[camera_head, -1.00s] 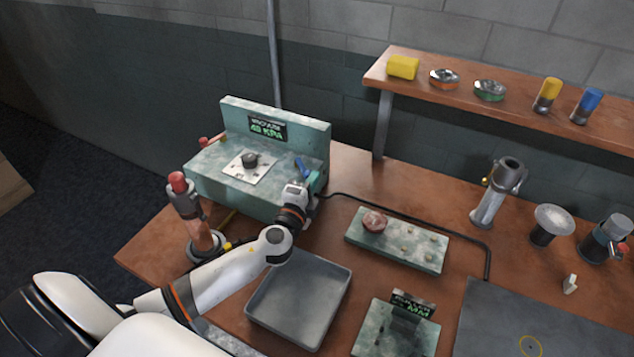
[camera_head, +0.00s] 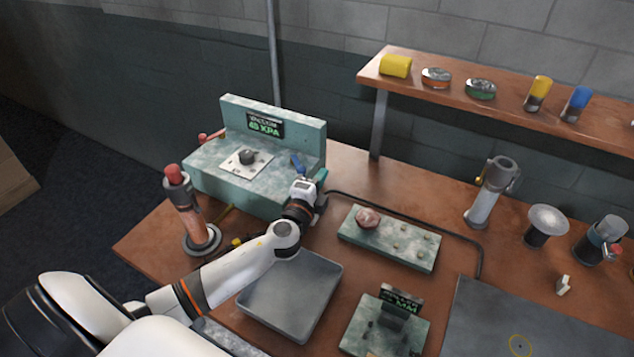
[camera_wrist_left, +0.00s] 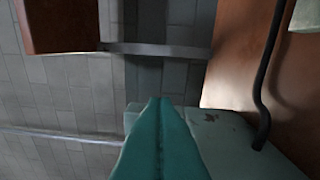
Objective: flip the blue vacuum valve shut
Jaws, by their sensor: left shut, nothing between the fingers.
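The blue vacuum valve handle (camera_head: 297,165) stands on the right end of the top of the green vacuum box (camera_head: 216,181), tilted to the left and up. My left gripper (camera_head: 321,175) is just right of the handle, by the right end of the box, with a small gap between them. Its teal fingers (camera_wrist_left: 159,140) are pressed together, empty, in the left wrist view. The box's top (camera_wrist_left: 205,140) shows beside them there, but the valve does not show. My right gripper is not in view.
A red-capped tube stand (camera_head: 185,205) is left of my left arm. A grey tray (camera_head: 290,295) and a green block (camera_head: 390,240) lie in front. A shelf (camera_head: 450,99) is behind, right.

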